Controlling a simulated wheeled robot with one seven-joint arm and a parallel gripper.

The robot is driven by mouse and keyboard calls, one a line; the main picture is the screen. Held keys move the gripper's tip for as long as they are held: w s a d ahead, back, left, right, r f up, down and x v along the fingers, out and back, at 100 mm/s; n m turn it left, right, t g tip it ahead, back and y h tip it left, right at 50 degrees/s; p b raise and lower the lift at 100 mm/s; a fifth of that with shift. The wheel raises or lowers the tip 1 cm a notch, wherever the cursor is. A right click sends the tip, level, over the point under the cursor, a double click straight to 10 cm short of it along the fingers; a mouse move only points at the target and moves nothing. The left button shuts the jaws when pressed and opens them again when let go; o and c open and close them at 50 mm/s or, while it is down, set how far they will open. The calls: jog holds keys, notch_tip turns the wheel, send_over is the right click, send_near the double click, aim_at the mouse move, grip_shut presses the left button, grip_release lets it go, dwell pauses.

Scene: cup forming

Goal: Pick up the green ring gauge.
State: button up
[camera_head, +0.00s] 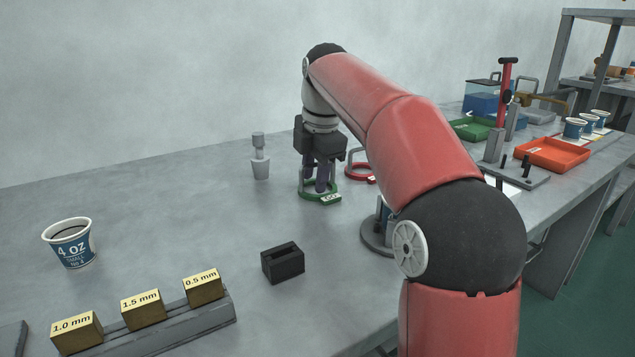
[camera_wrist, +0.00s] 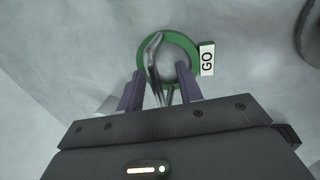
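The green ring gauge (camera_head: 311,197) lies flat on the grey table, with a white label at its right front. In the wrist view the green ring (camera_wrist: 187,41) shows ahead of the fingers, its label reading "GO". A curved grey handle (camera_wrist: 154,58) rises from it. My gripper (camera_head: 320,184) points down over the ring. In the wrist view its two purple-grey fingers (camera_wrist: 160,90) stand apart, with the handle showing between them. I see no finger pressed against the handle. The far part of the ring is partly hidden by my gripper in the head view.
A red ring gauge (camera_head: 361,179) lies close to the right, partly behind my arm. A grey plunger-like piece (camera_head: 260,167) stands to the left. A black slotted block (camera_head: 283,262), gold gauge blocks (camera_head: 143,308) and a paper cup (camera_head: 71,243) are nearer. The table's left middle is clear.

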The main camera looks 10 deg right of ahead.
grip_shut()
jog(key=shift+r, duration=0.1)
